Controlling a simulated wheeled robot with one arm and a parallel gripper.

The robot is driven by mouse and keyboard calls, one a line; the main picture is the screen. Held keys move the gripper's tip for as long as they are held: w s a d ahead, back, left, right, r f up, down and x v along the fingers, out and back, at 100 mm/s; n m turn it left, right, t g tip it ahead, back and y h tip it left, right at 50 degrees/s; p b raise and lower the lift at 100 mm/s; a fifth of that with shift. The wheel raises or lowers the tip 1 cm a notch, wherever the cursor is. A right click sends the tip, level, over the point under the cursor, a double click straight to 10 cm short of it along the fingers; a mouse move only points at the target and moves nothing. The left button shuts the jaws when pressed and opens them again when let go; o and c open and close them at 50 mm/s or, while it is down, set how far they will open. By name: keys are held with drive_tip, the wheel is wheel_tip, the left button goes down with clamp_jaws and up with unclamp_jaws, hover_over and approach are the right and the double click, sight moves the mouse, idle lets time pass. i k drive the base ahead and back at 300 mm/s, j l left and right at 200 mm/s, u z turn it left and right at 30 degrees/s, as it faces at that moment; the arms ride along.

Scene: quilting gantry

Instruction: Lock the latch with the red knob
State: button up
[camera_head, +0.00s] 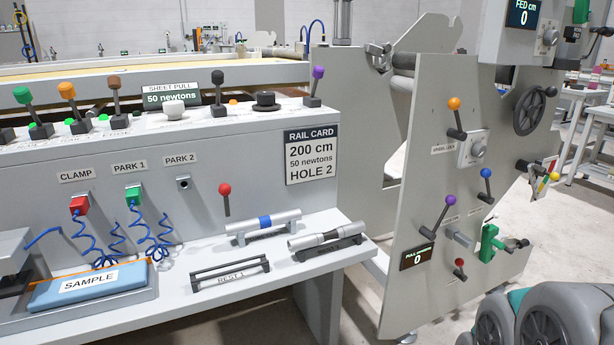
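Two levers with red knobs show. One red-knobbed lever (225,197) is on the front face of the grey console, below and right of the PARK 2 label; its knob is at the top and its dark stem points down. A smaller red-knobbed lever (460,267) is low on the grey side panel (420,180), with its knob up and a short dark stem below. I cannot tell which one is the latch, nor whether either is locked. My gripper is not in view.
The side panel also bears orange (454,104), purple (451,201) and blue-knobbed (486,174) levers and a black handwheel (529,111).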

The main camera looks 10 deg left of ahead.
sight(224, 189)
drive_tip(key=j+z, duration=0.4)
drive_tip(key=k+j+z, duration=0.1)
drive_tip(key=j+z, duration=0.2)
drive_tip(key=z, duration=0.15)
drive_tip(key=k+j+z, duration=0.1)
drive_tip(key=j, duration=0.4)
drive_tip(key=k+j+z, duration=0.1)
drive_tip(key=k+j, duration=0.25)
drive_tip(key=j, duration=0.15)
drive_tip(key=k+j+z, duration=0.15)
drive_tip(key=j, duration=0.3)
drive_tip(key=k+j+z, duration=0.1)
drive_tip(key=k+j, duration=0.3)
drive_tip(key=k+j+z, duration=0.1)
drive_tip(key=k+j, duration=0.2)
drive_tip(key=j, duration=0.15)
drive_tip(key=k+j, duration=0.3)
drive_tip(key=j, duration=0.15)
drive_tip(key=k+j, duration=0.3)
drive_tip(key=j, duration=0.15)
drive_tip(key=k+j, duration=0.3)
drive_tip(key=j, duration=0.15)
drive_tip(key=i+l+u, duration=0.1)
drive_tip(key=i+l, duration=0.2)
